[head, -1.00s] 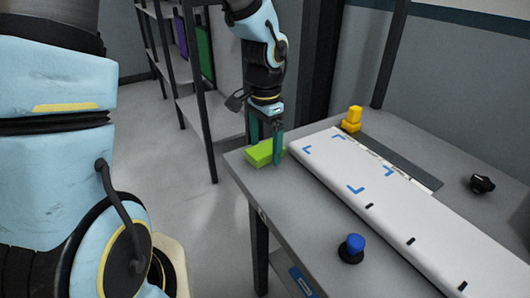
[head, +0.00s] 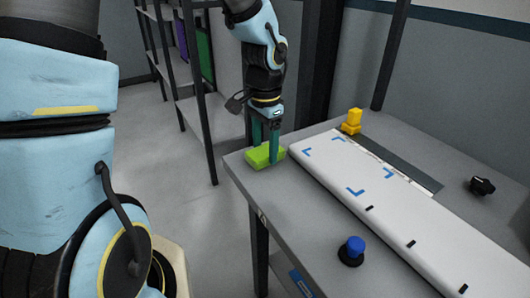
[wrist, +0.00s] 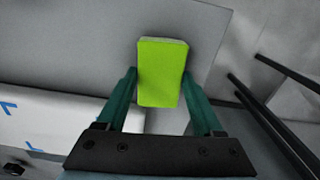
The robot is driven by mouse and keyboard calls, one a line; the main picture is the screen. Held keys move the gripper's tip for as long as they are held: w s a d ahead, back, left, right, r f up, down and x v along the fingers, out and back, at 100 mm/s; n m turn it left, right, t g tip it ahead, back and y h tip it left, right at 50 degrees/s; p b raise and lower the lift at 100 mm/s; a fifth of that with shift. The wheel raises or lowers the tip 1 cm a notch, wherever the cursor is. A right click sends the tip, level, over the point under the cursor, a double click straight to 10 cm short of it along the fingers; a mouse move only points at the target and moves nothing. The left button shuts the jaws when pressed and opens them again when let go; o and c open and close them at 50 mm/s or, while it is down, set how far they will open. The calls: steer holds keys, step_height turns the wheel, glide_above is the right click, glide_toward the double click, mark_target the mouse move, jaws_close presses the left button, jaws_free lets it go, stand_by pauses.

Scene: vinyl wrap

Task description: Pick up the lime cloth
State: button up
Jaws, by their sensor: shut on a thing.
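The lime cloth (head: 264,156) is a small, bright green block-like piece at the far left corner of the grey table (head: 300,205). My gripper (head: 266,158) points down at it, with its teal fingers at the cloth. In the wrist view the lime cloth (wrist: 162,72) lies between the two fingers of my gripper (wrist: 160,85), which are shut on it. The cloth looks to be at table level; I cannot tell whether it is clear of the surface.
A long white board (head: 400,210) with blue corner marks lies right of the cloth. A yellow object (head: 351,121) stands behind it, a blue-topped knob (head: 352,249) in front, and a black object (head: 482,185) at right. A shelf rack (head: 205,110) stands behind.

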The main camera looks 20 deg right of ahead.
mark_target(265, 151)
step_height(265, 151, up, 10)
stand_by(0.5)
